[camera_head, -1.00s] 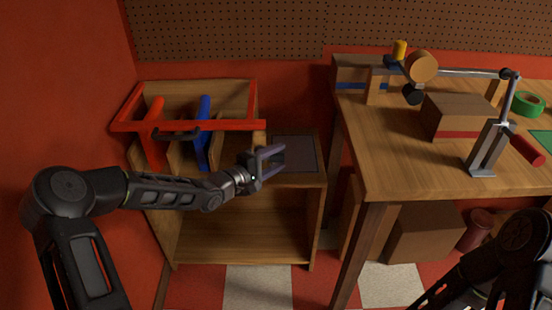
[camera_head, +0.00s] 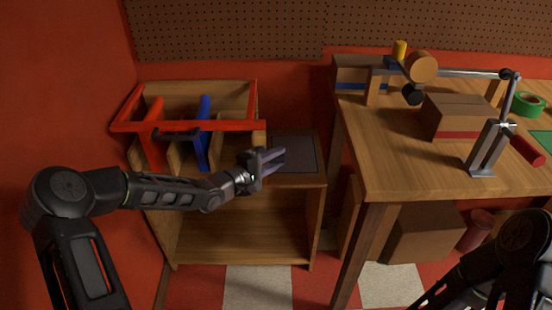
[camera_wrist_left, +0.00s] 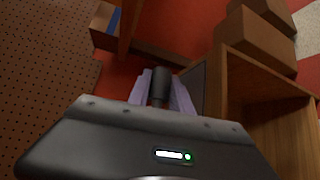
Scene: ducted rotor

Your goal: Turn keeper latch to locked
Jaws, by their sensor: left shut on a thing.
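My left gripper (camera_head: 273,160) is beside the right side of the wooden rack, above the lower wooden cabinet and next to the dark panel on its top. Its purple fingers are closed close together and point right. In the left wrist view a dark cylindrical piece (camera_wrist_left: 160,84) shows between the fingers (camera_wrist_left: 160,92). The fingers are shut on it; I cannot tell whether it is the keeper latch. No latch is clearly recognisable elsewhere. My right gripper is out of view; only part of that arm shows at lower right.
A red frame (camera_head: 190,126) with a dark handle (camera_head: 177,134) crosses the rack, which holds a red and a blue upright piece (camera_head: 203,130). The dark panel (camera_head: 300,148) is clear. A wooden workbench (camera_head: 390,165) at right bears a rotor fixture, a box (camera_head: 455,120) and a grey stand (camera_head: 488,150).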

